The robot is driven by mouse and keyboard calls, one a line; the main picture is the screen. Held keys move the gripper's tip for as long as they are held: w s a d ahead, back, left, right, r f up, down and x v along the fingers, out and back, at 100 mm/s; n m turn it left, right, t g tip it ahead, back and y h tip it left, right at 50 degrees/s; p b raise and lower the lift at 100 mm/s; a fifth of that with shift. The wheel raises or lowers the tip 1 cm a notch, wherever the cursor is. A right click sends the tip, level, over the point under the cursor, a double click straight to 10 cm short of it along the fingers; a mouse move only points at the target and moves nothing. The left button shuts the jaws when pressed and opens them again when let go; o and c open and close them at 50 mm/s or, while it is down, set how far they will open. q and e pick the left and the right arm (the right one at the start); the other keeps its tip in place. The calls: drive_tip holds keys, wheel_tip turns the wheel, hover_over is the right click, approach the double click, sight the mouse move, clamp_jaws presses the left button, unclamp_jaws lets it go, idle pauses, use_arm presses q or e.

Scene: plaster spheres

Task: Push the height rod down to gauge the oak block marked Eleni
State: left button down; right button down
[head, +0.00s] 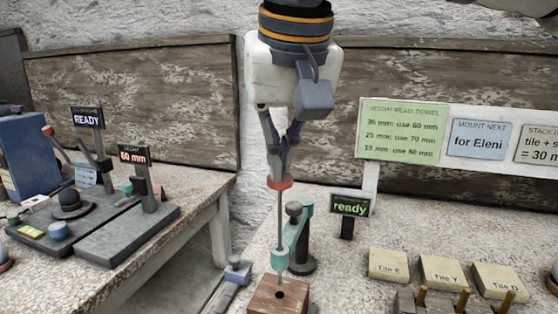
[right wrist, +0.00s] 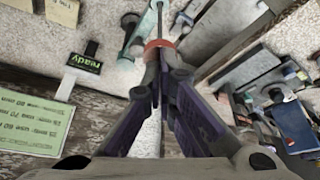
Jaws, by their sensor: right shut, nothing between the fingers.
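The height rod (head: 280,225) stands upright with a red cap (head: 280,183) on top and runs down through a teal guide on a dark stand (head: 299,240). Below it sits a brown wooden block (head: 268,299) with a dark hole in its top, cut off by the bottom edge. No Eleni marking can be read on it. My right gripper (head: 279,176) points down, shut and empty, with its fingertips at the red cap. The right wrist view also shows the cap (right wrist: 159,44) at the fingertips; whether they touch cannot be told. My left gripper is not in view.
A small display (head: 350,206) reads "ready". Tiles (head: 388,265) marked E, Y and D lie at the right. A green sign (head: 402,130) lists heights; another (head: 481,139) says "for Eleni". A second table at left holds a gauge device and a display (head: 134,155) reading 60 mm.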

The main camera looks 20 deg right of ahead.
sight(280, 209)
drive_tip(key=shift+f, duration=3.65)
drive_tip(key=shift+r, duration=6.7)
